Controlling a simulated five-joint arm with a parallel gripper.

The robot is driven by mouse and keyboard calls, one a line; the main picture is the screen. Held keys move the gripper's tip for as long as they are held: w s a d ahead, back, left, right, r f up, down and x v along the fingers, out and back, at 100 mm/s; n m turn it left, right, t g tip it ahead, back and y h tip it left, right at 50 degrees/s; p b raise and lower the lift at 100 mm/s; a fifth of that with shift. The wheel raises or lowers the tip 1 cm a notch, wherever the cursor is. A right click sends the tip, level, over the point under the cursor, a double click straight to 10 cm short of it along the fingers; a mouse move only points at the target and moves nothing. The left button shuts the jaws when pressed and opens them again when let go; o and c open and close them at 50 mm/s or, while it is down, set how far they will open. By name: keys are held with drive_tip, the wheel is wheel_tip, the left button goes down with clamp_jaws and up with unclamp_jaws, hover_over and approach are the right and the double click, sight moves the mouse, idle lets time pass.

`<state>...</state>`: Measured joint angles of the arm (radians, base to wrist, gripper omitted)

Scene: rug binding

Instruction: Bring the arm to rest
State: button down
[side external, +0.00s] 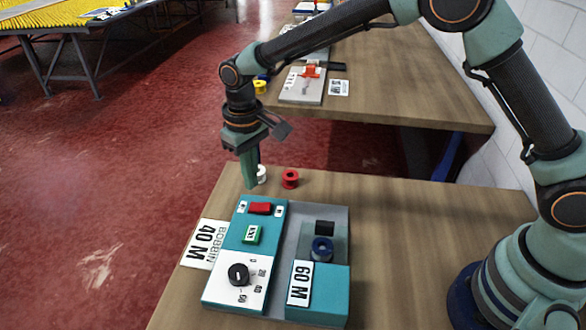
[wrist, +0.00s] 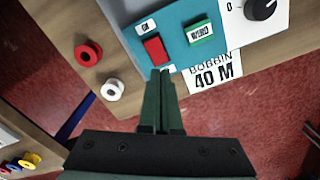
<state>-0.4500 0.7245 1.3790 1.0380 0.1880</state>
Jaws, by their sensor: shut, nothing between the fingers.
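My gripper (side external: 251,172) is shut and empty. In the side view it points down above the far left edge of the wooden table (side external: 400,215), just behind the teal control box (side external: 226,240). In the wrist view the closed fingertips (wrist: 161,72) appear just below the red rocker switch (wrist: 154,50), which also shows in the side view (side external: 260,208). I cannot tell the exact height of the fingertips. A green button (wrist: 199,32) and a black dial (wrist: 262,8) are on the same box.
A white spool (side external: 262,175) stands close beside my gripper, with a red spool (side external: 290,179) to its right. A blue spool (side external: 321,249) sits in the right part of the device. A card reading 40 M (side external: 205,243) lies left. The table's right side is clear.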

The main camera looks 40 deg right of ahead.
drive_tip(key=shift+r, duration=0.75)
drive_tip(key=shift+r, duration=0.1)
drive_tip(key=s+d+r+m+t, duration=0.1)
drive_tip(key=s+d+r+t, duration=0.1)
drive_tip(key=s+d+r, duration=0.45)
drive_tip(key=s+d+r+m+t, duration=0.1)
drive_tip(key=s+d+r+t, duration=0.15)
drive_tip(key=d+r, duration=0.65)
drive_tip(key=s+d+f+m+t, duration=0.1)
drive_tip(key=s+d, duration=0.5)
drive_tip(key=s, duration=0.1)
drive_tip(key=shift+s+d+f, duration=0.15)
drive_tip(key=shift+s+f, duration=0.15)
drive_tip(key=shift+f, duration=0.05)
